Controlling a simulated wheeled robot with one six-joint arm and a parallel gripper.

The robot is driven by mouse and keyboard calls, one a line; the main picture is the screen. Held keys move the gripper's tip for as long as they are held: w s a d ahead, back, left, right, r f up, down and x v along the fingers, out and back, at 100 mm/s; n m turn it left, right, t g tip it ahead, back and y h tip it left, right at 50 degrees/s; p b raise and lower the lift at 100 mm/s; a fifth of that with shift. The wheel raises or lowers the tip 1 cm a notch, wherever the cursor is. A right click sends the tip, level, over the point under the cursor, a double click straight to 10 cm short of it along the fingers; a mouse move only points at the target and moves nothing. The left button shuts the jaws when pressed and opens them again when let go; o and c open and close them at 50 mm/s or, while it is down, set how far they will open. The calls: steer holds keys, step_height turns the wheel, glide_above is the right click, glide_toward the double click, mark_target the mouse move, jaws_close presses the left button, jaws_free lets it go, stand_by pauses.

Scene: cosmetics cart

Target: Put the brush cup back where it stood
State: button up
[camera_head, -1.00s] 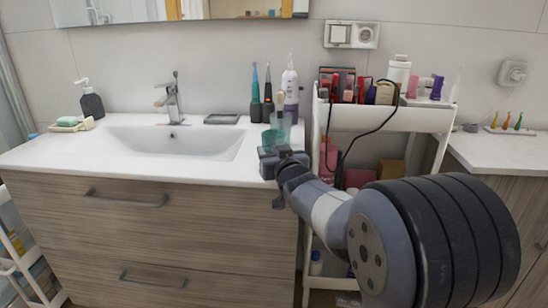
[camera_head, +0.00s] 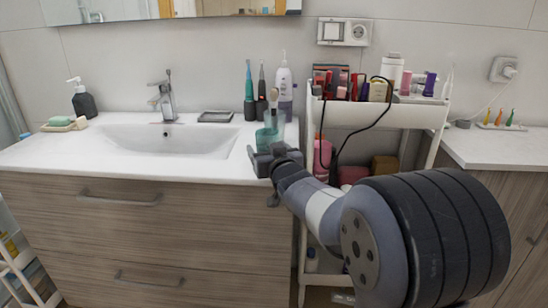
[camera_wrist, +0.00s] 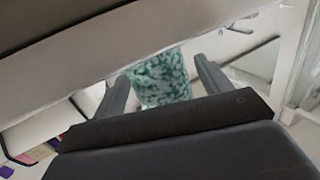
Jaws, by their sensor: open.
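The brush cup (camera_head: 269,138) is teal and stands on the white counter right of the sink, close to its front right part. A brush with a pale head (camera_head: 274,95) sticks up out of it. My gripper (camera_head: 259,162) is open just in front of the cup and hides its lower part. In the wrist view the cup's green-and-white speckled side (camera_wrist: 163,80) shows between the two spread fingers of my gripper (camera_wrist: 162,70). Gaps show between cup and fingers there. Whether a finger touches the cup cannot be told.
Two electric toothbrushes (camera_head: 249,100) and a white bottle (camera_head: 284,85) stand behind the cup. The white cart (camera_head: 380,115), loaded with cosmetics and a black cable, is close on the right. The sink (camera_head: 170,140) lies left; a dark soap dispenser (camera_head: 83,100) is farther left.

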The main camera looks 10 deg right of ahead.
steer(key=s+d, duration=0.1)
steer(key=s, duration=1.1)
steer(key=shift+r+p, duration=0.2)
steer(key=shift+p, duration=0.2)
